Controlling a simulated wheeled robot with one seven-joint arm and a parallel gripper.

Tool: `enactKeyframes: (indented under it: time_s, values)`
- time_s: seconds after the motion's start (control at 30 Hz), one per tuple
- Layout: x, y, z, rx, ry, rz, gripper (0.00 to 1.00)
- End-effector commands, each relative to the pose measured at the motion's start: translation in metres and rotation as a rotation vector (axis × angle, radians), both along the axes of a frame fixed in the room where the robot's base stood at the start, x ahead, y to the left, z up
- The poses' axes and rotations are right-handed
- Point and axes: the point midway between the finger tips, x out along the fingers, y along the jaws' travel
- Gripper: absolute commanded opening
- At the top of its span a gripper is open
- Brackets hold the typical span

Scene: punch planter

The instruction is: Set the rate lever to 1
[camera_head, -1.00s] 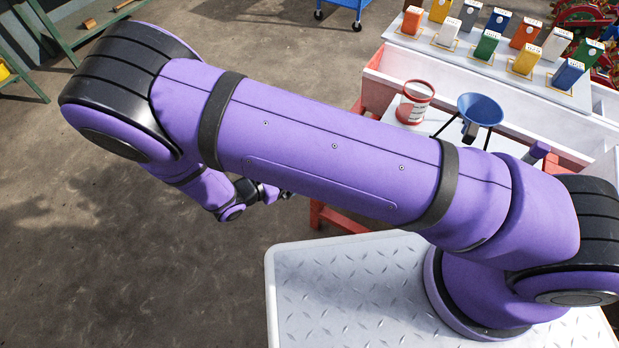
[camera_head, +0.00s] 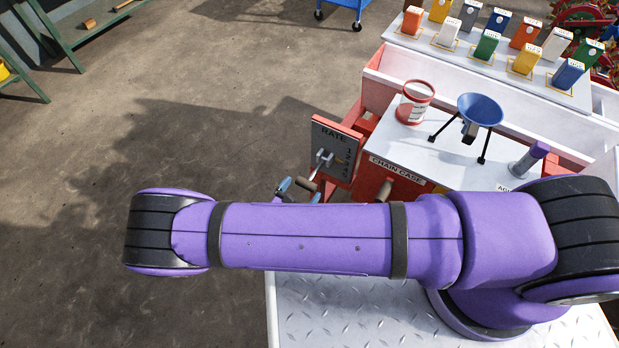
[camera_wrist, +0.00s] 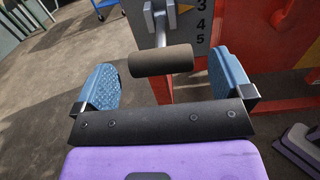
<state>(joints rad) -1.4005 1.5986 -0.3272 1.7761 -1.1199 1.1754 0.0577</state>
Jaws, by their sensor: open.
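The RATE panel (camera_head: 347,141) is a dark grey plate with numbers, mounted at the left end of the red chain case. Its rate lever (camera_head: 316,171) is a metal rod sticking out from the plate. The lever ends in a brown cylindrical grip (camera_wrist: 162,60). In the wrist view the numbers 3, 4 and 5 show right of the lever; I cannot tell which it is set to. My gripper (camera_head: 299,191) is open, its blue fingers to either side of the grip, which appears just ahead of them. No contact shows. My arm hides the gripper's base in the head view.
On the chain case stand a red and white can (camera_head: 414,102), a blue funnel (camera_head: 480,109) and a purple-topped cylinder (camera_head: 529,158). Floor to the left is clear.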

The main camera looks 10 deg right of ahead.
Motion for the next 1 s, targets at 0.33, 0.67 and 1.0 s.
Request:
enactKeyframes:
  time_s: [0.33,0.67,1.0]
  values:
    - [0.036,-0.028,0.0,0.001,-0.001,0.0,0.98]
    - [0.041,-0.032,0.0,0.001,0.0,0.0,0.98]
    - [0.041,-0.031,0.0,0.002,0.0,0.001,0.36]
